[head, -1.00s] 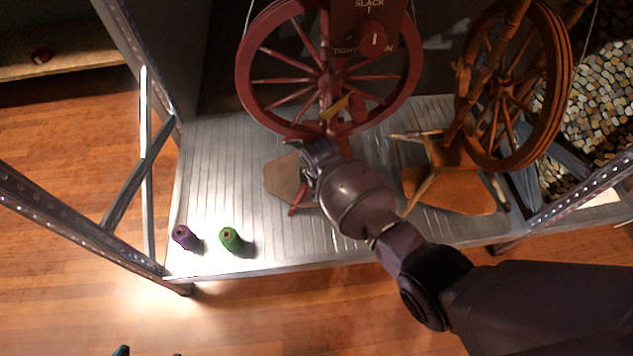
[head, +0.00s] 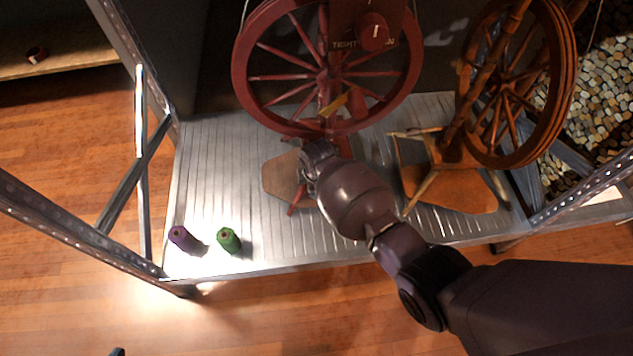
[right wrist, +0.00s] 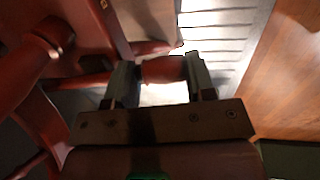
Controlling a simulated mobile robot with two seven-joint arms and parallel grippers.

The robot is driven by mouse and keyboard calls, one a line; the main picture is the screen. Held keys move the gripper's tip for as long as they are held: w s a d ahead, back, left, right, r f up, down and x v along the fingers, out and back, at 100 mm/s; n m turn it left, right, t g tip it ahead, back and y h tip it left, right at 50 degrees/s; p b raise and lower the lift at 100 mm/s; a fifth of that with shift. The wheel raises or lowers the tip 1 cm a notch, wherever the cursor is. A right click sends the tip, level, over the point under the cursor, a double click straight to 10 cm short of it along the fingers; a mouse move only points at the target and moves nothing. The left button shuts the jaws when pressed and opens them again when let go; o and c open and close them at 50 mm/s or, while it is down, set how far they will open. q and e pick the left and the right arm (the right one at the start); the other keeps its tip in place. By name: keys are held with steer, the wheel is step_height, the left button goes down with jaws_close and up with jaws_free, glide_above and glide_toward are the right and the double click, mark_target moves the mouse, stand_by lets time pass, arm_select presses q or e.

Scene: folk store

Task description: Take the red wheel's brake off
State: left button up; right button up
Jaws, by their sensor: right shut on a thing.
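The red wheel (head: 240,75) stands upright on the metal shelf, its top cut off in the head view. A yellowish piece (head: 335,103) sits low at the wheel. My right gripper (head: 318,150) is just below the wheel's lower rim, its fingertips hard to see there. In the right wrist view my right gripper (right wrist: 163,75) is shut on a short red rounded piece (right wrist: 163,69). A dark tip of what seems my left gripper (head: 118,351) shows at the bottom edge.
An orange-brown wheel (head: 567,80) stands to the right on the shelf (head: 230,170). A purple spool (head: 182,238) and a green spool (head: 229,240) stand at the front left. Metal shelf posts rise at both sides. The shelf's left part is mostly clear.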

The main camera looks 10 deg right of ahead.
steer(key=shift+w+r+g+p, duration=0.15)
steer(key=shift+r+g+p, duration=0.15)
steer(key=shift+r+g, duration=0.4)
arm_select(q)
steer(key=shift+s, duration=0.2)
arm_select(e)
steer(key=shift+r+g, duration=0.2)
steer(key=shift+g, duration=0.5)
steer(key=o, duration=1.3)
arm_select(q)
steer(key=shift+r, duration=0.1)
